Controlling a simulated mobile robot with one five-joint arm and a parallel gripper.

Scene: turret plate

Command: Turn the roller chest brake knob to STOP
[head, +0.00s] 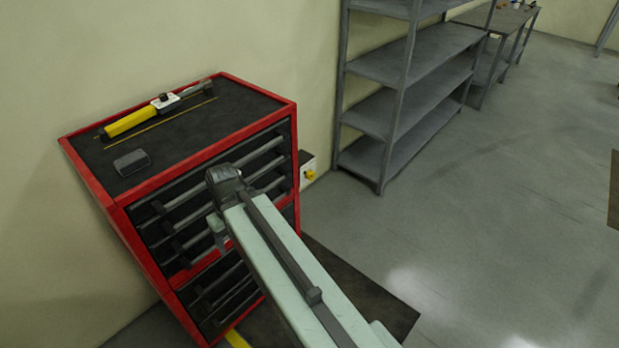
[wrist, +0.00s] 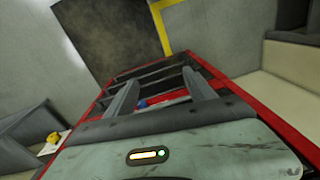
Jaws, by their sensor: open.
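The roller chest (head: 66,150) is red with dark drawers and stands against the wall in the head view. The brake knob (head: 310,174) is small and yellow, on a white plate low at the chest's right side. The knob also shows at the left edge of the wrist view (wrist: 53,137). Its pointer and any STOP lettering are too small to read. My gripper (wrist: 160,80) is open and empty, its two fingers spread in front of the chest's drawer side. It is apart from the knob. In the head view my arm hides part of the drawer fronts.
A yellow-handled tool (head: 128,121) and a small dark block (head: 132,162) lie on the chest top. A grey shelf unit (head: 402,96) stands to the right of the knob. A dark mat (head: 385,300) lies in front of the chest.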

